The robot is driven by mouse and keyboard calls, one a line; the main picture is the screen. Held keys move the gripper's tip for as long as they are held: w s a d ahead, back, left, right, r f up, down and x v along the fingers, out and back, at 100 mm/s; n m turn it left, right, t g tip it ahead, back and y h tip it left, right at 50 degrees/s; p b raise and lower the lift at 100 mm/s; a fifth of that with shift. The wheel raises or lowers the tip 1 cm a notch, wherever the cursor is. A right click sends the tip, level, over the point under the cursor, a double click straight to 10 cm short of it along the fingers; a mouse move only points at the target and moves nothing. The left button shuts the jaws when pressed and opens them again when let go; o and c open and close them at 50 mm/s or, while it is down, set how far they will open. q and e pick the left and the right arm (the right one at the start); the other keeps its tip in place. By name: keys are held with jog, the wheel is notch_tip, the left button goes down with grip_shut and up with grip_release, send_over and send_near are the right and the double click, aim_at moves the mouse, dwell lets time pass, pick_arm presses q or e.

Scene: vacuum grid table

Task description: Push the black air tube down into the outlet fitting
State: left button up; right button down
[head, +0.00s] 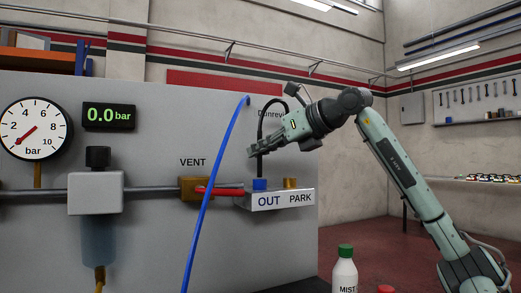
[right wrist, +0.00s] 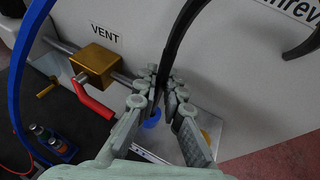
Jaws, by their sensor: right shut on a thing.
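The black air tube (head: 260,122) arcs down from the upper right and runs vertically towards the outlet fitting (head: 260,184), a blue collar on the block marked OUT. My right gripper (head: 258,151) is shut on the tube a short way above the collar. In the right wrist view the tube (right wrist: 172,48) passes between the fingers (right wrist: 161,85), with the blue collar (right wrist: 152,119) just below them. The tube's lower end reaches the collar or stops just above it; how deep it sits cannot be told. My left gripper is out of view.
A brass PARK fitting (head: 291,183) stands right of the outlet. The brass VENT valve (head: 193,189) has a red lever (head: 220,191) pointing at the block. A blue hose (head: 209,185) rises in front. The display (head: 108,116) reads 0.0 bar. A MIST bottle (head: 345,272) stands below.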

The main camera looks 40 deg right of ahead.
jog(key=shift+f+b, duration=0.85)
jog(key=shift+f, duration=0.4)
dwell(1.8)
jog(key=c, duration=1.6)
grip_release()
jog(key=shift+r, duration=0.1)
jog(key=shift+o, duration=0.2)
jog(key=shift+s, duration=0.1)
jog(key=v, duration=1.1)
jog(key=shift+s, duration=0.4)
jog(key=shift+r, duration=0.15)
